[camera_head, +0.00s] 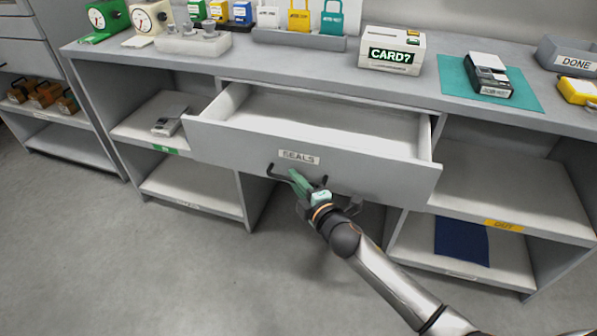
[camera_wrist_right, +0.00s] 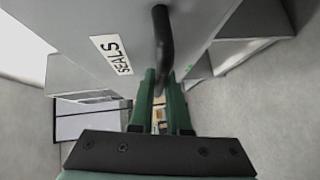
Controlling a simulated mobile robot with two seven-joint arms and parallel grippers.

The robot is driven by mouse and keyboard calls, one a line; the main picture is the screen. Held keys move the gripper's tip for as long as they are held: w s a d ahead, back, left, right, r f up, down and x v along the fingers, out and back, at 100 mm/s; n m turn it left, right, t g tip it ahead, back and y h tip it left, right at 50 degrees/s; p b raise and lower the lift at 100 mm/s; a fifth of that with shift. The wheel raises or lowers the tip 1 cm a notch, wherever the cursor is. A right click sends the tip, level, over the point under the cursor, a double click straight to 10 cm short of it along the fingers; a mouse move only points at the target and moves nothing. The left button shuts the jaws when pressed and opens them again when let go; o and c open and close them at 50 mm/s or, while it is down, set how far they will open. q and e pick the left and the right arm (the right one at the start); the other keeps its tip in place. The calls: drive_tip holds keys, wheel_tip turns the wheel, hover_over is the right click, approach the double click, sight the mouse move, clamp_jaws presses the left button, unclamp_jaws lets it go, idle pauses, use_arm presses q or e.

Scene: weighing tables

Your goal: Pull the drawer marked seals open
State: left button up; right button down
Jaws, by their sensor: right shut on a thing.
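The drawer marked SEALS (camera_head: 330,148) stands well out from the table, and its inside looks empty. Its label (camera_head: 298,157) sits above a dark bar handle (camera_head: 276,174). My right gripper (camera_head: 297,182) is at the handle, its green fingers shut on it. In the right wrist view the handle (camera_wrist_right: 162,40) runs down between the two fingers of the right gripper (camera_wrist_right: 161,90), beside the SEALS label (camera_wrist_right: 113,55). Part of the handle is hidden by the fingers. My left gripper is in neither view.
The tabletop holds a CARD? box (camera_head: 391,49), a dark device on a teal mat (camera_head: 452,78), a DONE tray (camera_head: 570,57) and dial scales (camera_head: 149,17) at the back left. Open shelves flank the drawer. The floor (camera_head: 150,270) in front is clear.

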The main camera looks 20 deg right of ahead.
drive_tip(key=shift+s+a+p, duration=0.1)
drive_tip(key=shift+s+a, duration=0.4)
drive_tip(key=shift+s, duration=0.3)
drive_tip(key=shift+s+a+p, duration=0.1)
drive_tip(key=shift+s+a, duration=0.4)
drive_tip(key=shift+s, duration=0.25)
drive_tip(key=shift+s+a+p, duration=0.1)
drive_tip(key=shift+s+a, duration=0.4)
drive_tip(key=shift+s, duration=0.3)
drive_tip(key=c, duration=0.9)
unclamp_jaws()
drive_tip(key=p+v, duration=0.1)
drive_tip(key=v, duration=1.1)
drive_tip(key=shift+s, duration=0.3)
